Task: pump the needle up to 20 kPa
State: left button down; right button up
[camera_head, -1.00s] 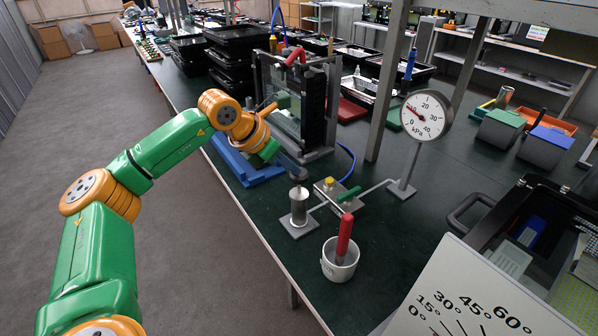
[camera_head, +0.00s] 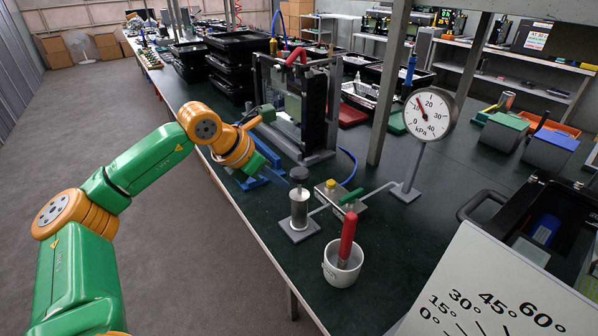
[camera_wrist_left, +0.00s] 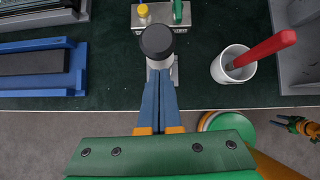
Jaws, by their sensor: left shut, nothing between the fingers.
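The pressure gauge (camera_head: 431,114) stands on a post on the bench. Its red needle points up and left, apparently between 10 and 20 kPa; the exact reading is too small to tell. The hand pump, a grey cylinder (camera_head: 299,210) with a dark round knob (camera_head: 298,174), stands upright left of the gauge. The knob also shows in the wrist view (camera_wrist_left: 157,41). My left gripper (camera_head: 286,181) is shut and empty beside the knob; its blue fingers (camera_wrist_left: 159,80) point at the pump in the wrist view.
A valve block with a yellow button (camera_head: 330,184) and green lever (camera_head: 351,196) joins the pump and gauge. A white cup (camera_head: 342,264) with a red-handled tool (camera_head: 347,236) stands in front. A blue stand (camera_head: 258,180) lies behind my left gripper.

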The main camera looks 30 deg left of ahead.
pick_arm(q)
jog(key=v, duration=0.7)
jog(key=shift+r, duration=0.1)
dwell(1.3)
